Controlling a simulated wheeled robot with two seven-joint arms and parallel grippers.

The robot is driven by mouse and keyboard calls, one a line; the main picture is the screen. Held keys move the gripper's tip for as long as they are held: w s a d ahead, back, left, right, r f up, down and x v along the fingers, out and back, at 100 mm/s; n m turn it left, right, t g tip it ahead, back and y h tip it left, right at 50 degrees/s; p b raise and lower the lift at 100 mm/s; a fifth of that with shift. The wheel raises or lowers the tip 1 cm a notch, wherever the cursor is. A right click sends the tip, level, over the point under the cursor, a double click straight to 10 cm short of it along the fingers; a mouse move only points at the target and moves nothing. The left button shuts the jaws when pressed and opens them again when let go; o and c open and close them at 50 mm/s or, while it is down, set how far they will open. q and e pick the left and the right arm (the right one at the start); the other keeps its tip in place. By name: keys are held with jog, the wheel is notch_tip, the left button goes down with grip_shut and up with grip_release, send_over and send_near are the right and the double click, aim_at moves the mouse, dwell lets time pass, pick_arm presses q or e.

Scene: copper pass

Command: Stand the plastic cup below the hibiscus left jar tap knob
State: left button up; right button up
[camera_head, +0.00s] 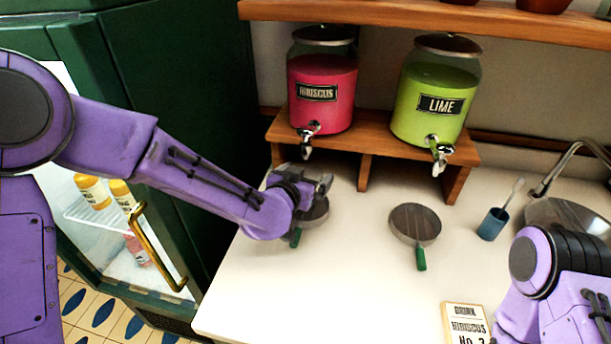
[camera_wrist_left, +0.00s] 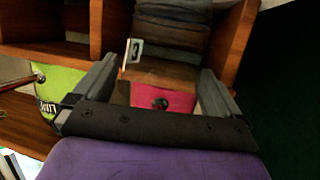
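The hibiscus jar (camera_head: 322,82), pink with a black label, stands on a wooden stand at the back left; its tap (camera_head: 308,138) faces the front. The cup can hardly be made out in the head view. My right arm shows at the lower right; its gripper is outside the picture.
The lime jar (camera_head: 433,100) stands beside the hibiscus jar on the wooden stand (camera_head: 375,152). The front-middle counter is clear.

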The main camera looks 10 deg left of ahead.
pick_arm(q)
jog(key=shift+w, duration=0.1)
jog(key=shift+r, duration=0.15)
jog(key=p+v, duration=1.2)
jog(key=shift+p, duration=0.4)
